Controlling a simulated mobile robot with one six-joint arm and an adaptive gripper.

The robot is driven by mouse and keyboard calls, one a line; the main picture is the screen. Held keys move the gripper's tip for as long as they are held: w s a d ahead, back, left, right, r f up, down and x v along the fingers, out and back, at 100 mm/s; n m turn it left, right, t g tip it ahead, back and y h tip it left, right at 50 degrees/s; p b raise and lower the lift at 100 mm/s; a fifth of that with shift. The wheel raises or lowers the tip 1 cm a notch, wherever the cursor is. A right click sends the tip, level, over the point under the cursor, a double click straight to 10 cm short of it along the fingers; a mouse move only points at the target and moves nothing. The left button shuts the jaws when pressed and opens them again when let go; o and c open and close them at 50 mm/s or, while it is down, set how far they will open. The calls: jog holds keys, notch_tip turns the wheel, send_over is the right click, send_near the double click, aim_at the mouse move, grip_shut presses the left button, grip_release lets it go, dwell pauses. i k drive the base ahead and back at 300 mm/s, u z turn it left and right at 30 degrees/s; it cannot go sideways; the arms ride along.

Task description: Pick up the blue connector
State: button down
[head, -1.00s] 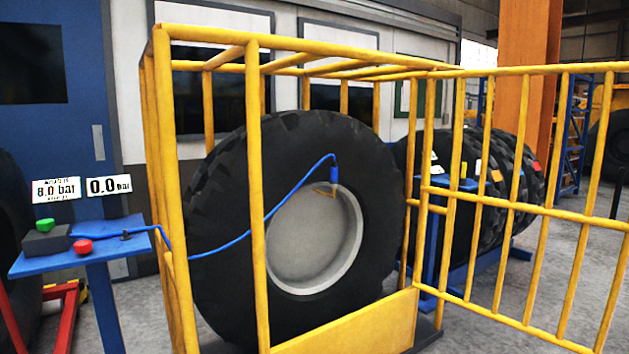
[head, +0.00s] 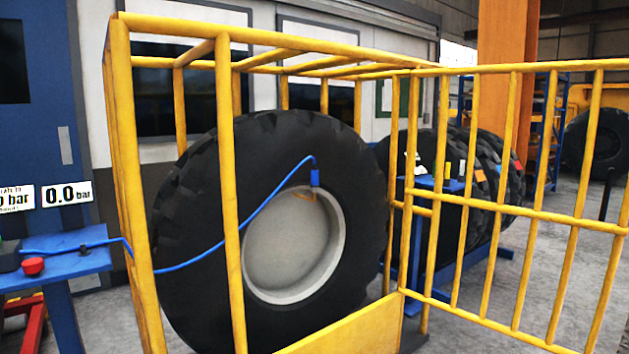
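The blue connector (head: 315,177) sits at the upper right of the wheel's pale rim, at the end of a blue hose (head: 255,213). The wheel is a large black tyre (head: 190,262) standing upright inside a yellow cage (head: 228,190). The hose runs left from the connector, through the cage bars, to a blue stand at the left. A small brass-coloured part shows at the rim just below the connector. My gripper is not in the head view.
A blue stand (head: 75,268) with a red button (head: 33,266) is at the left, below a "0.0 bar" display (head: 67,193). The barred yellow gate (head: 520,200) extends right. More tyres (head: 488,165) and a blue table (head: 436,184) are behind it.

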aim_at(313, 185)
jog(key=u, duration=0.25)
jog(key=i, duration=1.45)
jog(key=z, duration=0.1)
